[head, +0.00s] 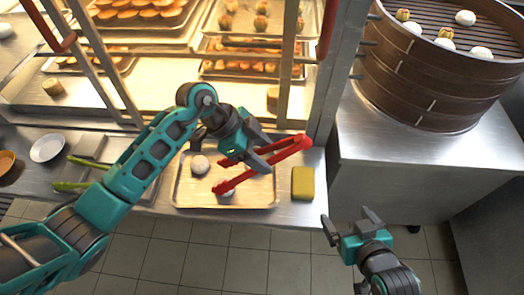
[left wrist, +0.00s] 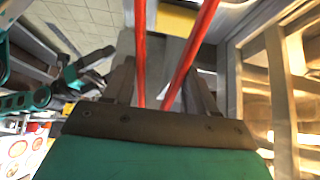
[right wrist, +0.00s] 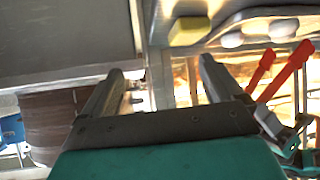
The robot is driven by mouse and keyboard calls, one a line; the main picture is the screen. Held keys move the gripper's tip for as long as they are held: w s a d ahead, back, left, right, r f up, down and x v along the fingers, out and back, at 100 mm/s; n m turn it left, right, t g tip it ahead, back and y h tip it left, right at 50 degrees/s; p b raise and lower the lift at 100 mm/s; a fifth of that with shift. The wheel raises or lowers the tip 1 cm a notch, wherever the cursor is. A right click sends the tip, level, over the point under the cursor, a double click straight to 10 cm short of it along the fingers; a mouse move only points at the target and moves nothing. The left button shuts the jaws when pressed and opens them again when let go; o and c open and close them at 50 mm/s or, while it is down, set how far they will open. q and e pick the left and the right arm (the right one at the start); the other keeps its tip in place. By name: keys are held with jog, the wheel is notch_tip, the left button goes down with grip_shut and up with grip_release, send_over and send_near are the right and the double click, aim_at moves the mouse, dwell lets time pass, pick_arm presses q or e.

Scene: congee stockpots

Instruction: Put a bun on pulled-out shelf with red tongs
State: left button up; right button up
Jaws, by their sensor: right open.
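My left gripper (head: 258,142) is shut on the red tongs (head: 293,145), which also show in the left wrist view (left wrist: 190,55). The tongs' arms are spread, with their tips at the left over a metal tray (head: 255,195). A white bun (head: 200,165) lies on the tray, left of the tips. My right gripper (head: 350,218) is open and empty, right of the counter. Lit cabinet shelves (head: 170,92) stand behind; I cannot tell which is pulled out.
A yellow block (head: 303,183) lies right of the tray. A large bamboo steamer (head: 430,75) with several buns stands at the right. Cabinet posts (head: 287,70) rise behind my left gripper. A white plate (head: 47,148) and green stalks (head: 75,186) lie left. Floor in front is clear.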

pick_arm(q)
jog(key=shift+f+b, duration=1.75)
jog(key=shift+f, duration=0.4)
pick_arm(e)
jog(key=shift+w+a+f, duration=0.15)
jog(key=shift+a+f, duration=0.15)
jog(key=shift+f, duration=0.3)
jog(key=shift+w+a+f, duration=0.1)
jog(key=shift+a+f, duration=0.2)
jog(key=shift+f, duration=0.3)
jog(key=shift+y, duration=0.3)
pick_arm(q)
jog(key=shift+c, duration=0.2)
